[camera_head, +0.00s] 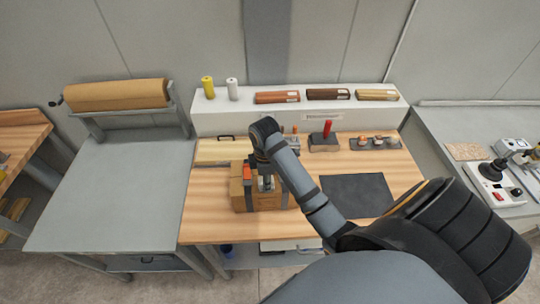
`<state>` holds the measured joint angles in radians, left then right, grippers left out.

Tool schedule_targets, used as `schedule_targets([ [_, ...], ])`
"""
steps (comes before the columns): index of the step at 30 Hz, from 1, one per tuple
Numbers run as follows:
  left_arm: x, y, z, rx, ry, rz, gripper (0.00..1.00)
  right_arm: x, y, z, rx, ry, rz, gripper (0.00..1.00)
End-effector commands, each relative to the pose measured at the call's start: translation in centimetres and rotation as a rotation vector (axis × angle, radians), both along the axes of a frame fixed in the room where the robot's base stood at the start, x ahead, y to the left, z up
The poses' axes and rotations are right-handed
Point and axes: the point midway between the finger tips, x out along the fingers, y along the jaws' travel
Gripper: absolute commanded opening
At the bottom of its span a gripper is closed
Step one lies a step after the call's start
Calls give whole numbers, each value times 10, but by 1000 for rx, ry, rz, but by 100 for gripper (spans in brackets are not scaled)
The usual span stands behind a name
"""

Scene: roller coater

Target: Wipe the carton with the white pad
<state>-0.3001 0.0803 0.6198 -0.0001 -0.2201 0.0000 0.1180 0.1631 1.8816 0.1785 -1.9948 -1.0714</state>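The brown carton (240,197) stands on the left part of the wooden table, near its front edge. My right arm reaches in from the lower right, and my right gripper (266,184) points down at the carton, overlapping it in the picture. I cannot tell whether the gripper touches the carton. The fingers are small and dark, and whether they are open or shut is unclear. I cannot make out the white pad for certain; it may be hidden by the gripper. A small red-orange patch shows beside the gripper. My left gripper is not in view.
A dark mat (356,195) lies on the wooden table (208,222) at right. Behind it are a red-handled block (325,143) and a tray of small parts (375,143). A white shelf (225,122) holds rolls at the back. A grey bench (115,195) stands left.

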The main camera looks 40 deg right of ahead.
Motion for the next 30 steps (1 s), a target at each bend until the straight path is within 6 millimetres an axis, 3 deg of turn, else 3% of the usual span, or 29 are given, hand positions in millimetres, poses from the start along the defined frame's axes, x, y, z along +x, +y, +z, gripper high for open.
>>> schedule_targets([
  [30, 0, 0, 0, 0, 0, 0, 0, 58, -33, -1, -2, -1, 0, 2],
])
